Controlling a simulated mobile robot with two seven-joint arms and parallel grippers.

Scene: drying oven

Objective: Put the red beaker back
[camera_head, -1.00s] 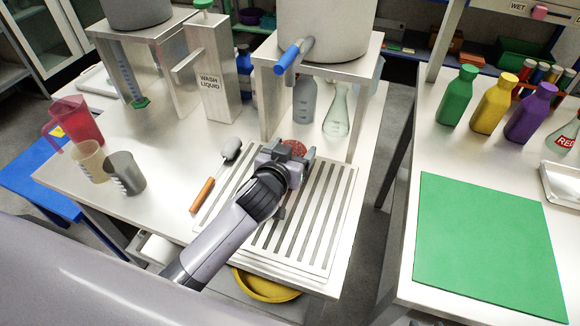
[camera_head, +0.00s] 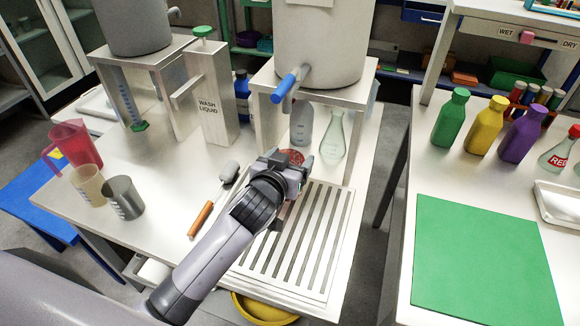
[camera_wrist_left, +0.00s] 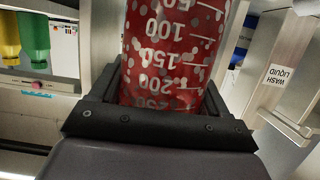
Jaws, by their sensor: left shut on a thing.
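A red beaker with white volume marks and pale spots (camera_wrist_left: 172,60) stands between the jaws of my left gripper (camera_wrist_left: 160,105) in the left wrist view. The gripper is shut on it. In the head view only a small red patch of the beaker (camera_head: 292,156) shows beyond my left gripper (camera_head: 285,167), in front of the tank stand near the far end of the slotted drain board (camera_head: 335,215). Whether the beaker touches the surface below is hidden. My right gripper is out of view.
A brush with an orange handle (camera_head: 201,219) lies left of my arm. A clear flask (camera_head: 333,136) and a grey bottle (camera_head: 301,122) stand beneath the tank stand (camera_head: 361,98). A red jug (camera_head: 76,146) and two cups stand left.

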